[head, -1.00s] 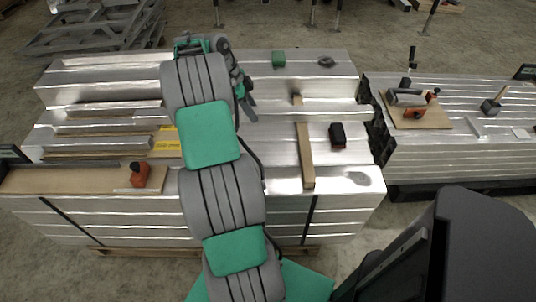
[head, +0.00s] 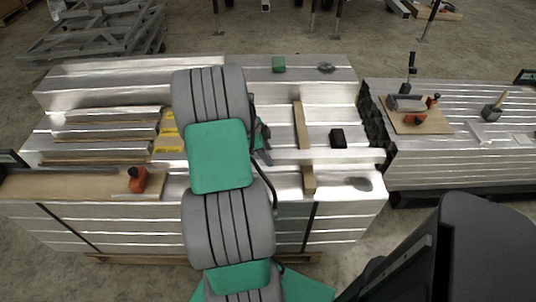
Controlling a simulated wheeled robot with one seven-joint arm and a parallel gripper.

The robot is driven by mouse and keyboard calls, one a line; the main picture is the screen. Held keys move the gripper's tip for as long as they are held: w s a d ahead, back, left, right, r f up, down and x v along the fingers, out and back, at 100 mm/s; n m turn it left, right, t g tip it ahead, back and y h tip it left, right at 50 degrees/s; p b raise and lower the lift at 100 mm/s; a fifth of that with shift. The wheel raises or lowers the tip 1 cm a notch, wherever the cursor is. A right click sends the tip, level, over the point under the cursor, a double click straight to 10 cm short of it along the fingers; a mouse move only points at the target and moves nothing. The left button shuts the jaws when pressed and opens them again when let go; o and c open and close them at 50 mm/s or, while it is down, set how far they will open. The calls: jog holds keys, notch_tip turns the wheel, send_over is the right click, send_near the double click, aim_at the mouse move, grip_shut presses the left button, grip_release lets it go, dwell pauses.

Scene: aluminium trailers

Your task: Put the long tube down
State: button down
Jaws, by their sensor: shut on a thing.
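The long tube (head: 325,156) is a bright silver bar lying crosswise in the head view, to the right of my arm. It passes over a wooden strip (head: 301,125), and its right end reaches the right edge of the silver stack. My arm hides its left part. My gripper (head: 262,148) is mostly hidden behind my arm; a dark finger and some green show at the tube's left visible part. It is shut on the long tube. I cannot tell whether the tube touches the surface below it.
The silver stack (head: 345,210) carries a black block (head: 338,138), a green block (head: 278,64) and a dark ring (head: 326,68). Several short bars (head: 110,130) and an orange tool (head: 138,179) lie left. A second stack (head: 440,165) with tools stands right.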

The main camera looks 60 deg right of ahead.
jog(key=shift+d+f+b, duration=0.1)
jog(key=shift+f+b, duration=0.2)
jog(key=shift+b, duration=0.1)
jog(key=shift+f, duration=0.25)
jog(key=c, duration=0.9)
grip_release()
